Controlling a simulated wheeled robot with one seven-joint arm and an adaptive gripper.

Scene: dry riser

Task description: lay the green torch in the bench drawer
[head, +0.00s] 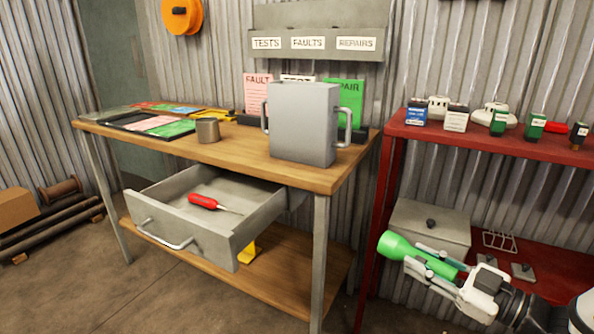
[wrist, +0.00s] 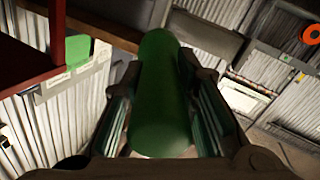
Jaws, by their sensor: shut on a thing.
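The green torch (head: 418,256) is held by my gripper (head: 430,271) in front of the red shelf unit at the lower right, its wide head pointing left. In the wrist view the torch (wrist: 160,95) lies between the two fingers of my gripper (wrist: 160,110), which is shut on it. The bench drawer (head: 190,222) is pulled out from under the wooden bench (head: 237,160), to the left of and apart from the torch. A red-handled screwdriver (head: 204,202) lies inside the drawer; the rest of its visible floor is bare.
A grey two-handled container (head: 303,123) and a metal cup (head: 207,130) stand on the bench. A bench leg (head: 320,262) stands between drawer and torch. The red shelf unit (head: 480,143) holds several small boxes on top and a grey box (head: 428,228) below.

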